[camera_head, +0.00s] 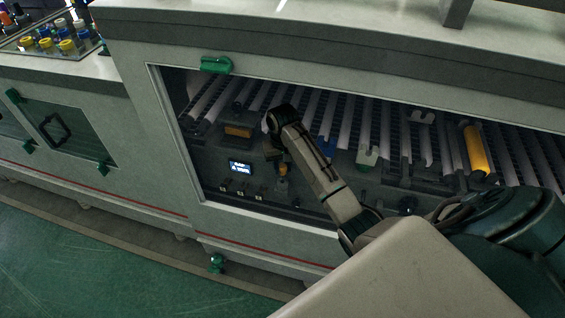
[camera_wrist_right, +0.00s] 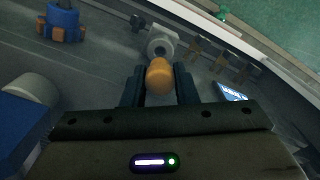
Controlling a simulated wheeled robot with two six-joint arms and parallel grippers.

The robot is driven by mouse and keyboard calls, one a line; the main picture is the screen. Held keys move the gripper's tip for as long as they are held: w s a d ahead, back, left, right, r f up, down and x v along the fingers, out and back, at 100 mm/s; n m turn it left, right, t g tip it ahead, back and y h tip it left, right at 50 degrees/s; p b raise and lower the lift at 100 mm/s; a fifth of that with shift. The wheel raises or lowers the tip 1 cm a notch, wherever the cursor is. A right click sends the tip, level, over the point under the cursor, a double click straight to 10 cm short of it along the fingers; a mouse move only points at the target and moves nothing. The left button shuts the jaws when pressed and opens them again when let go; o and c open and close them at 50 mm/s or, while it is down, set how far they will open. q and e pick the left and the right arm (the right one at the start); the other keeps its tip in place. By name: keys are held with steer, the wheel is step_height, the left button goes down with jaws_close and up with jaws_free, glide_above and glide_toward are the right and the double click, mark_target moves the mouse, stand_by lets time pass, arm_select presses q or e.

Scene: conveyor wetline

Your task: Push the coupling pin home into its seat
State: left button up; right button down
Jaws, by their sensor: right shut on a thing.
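My right gripper (camera_head: 277,156) reaches through the open bay of the machine, in front of the panel. In the right wrist view, its two dark fingers (camera_wrist_right: 159,86) are shut on a rounded orange piece, which looks like the coupling pin (camera_wrist_right: 159,74). A small yellow-orange part of it (camera_head: 283,169) shows below the gripper in the head view. A grey round fitting with a hole, probably the seat (camera_wrist_right: 163,42), lies just beyond the pin in the right wrist view. I cannot tell how far the pin is in it. My left gripper is not in view.
A lit display (camera_head: 240,168) and several small levers (camera_wrist_right: 223,58) are beside the work spot. A blue part (camera_wrist_right: 62,22) stands to the left in the wrist view. Conveyor rollers (camera_head: 345,120) and a yellow roller (camera_head: 475,148) lie behind. The bay's frame (camera_head: 180,140) surrounds the arm.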

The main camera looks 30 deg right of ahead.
mark_target(282, 173)
stand_by(0.8)
steer(key=shift+p, duration=0.65)
steer(key=shift+f, duration=0.1)
steer(key=shift+f+b, duration=0.35)
steer(key=shift+f, duration=1.7)
stand_by(0.6)
steer(key=c, duration=1.1)
jaws_free()
steer(key=shift+a+r, duration=0.1)
steer(key=shift+r, duration=0.05)
